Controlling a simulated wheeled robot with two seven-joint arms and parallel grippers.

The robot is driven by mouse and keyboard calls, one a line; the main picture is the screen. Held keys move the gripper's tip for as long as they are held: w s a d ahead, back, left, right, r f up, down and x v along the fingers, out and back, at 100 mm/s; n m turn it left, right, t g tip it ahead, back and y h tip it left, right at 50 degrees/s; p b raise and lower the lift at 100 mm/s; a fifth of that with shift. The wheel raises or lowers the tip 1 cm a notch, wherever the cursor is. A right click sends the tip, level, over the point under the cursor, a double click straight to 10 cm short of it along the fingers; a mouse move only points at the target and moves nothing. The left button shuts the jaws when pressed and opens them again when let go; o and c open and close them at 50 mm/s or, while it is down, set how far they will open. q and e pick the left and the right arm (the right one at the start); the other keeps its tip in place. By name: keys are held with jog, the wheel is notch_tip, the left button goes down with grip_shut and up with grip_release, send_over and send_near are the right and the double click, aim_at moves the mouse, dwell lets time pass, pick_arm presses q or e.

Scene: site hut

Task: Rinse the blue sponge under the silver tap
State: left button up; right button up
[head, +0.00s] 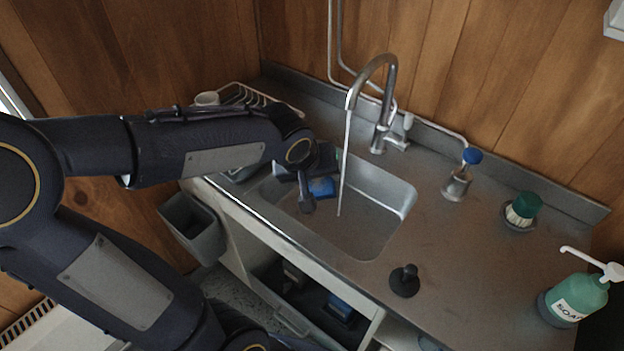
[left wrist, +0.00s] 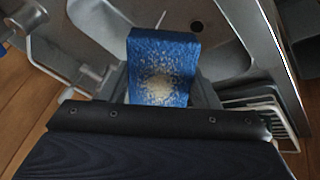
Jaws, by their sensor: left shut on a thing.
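The blue sponge (head: 322,187) is in my left gripper (head: 318,180), over the left part of the sink basin. In the left wrist view the sponge (left wrist: 165,60) sits between the fingers, with a pale sandy patch on its face. The silver tap (head: 382,100) stands behind the basin and is running. Its thin water stream (head: 345,165) falls into the basin just right of the sponge; in the head view the two look apart. The tap also shows at the left of the wrist view (left wrist: 88,75). My right gripper is not in view.
The sink basin (head: 385,215) is otherwise clear. A dish rack (head: 250,95) with a cup is at the back left. On the right counter stand a blue-topped metal holder (head: 457,180), a green brush (head: 523,209) and a soap bottle (head: 577,298). A black plug (head: 404,281) lies in front.

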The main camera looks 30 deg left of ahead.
pick_arm(q)
jog(key=w, duration=0.3)
jog(key=w+f, duration=0.1)
jog(key=w, duration=0.2)
jog(key=shift+d+f+p, duration=0.1)
jog(key=shift+p, duration=0.2)
jog(key=shift+w+f+b, duration=0.1)
jog(key=shift+w+f, duration=0.1)
jog(key=shift+w, duration=0.75)
jog(key=shift+w+f+b, duration=0.1)
jog(key=shift+w+f, duration=0.1)
jog(key=shift+w, duration=0.8)
jog(key=shift+w+f+b, duration=0.1)
jog(key=shift+w+f, duration=0.1)
jog(key=shift+w, duration=0.75)
jog(key=shift+d, duration=0.15)
jog(key=shift+d+b, duration=0.5)
jog(key=shift+a, duration=0.15)
jog(key=shift+a, duration=0.5)
jog(key=shift+d, duration=0.15)
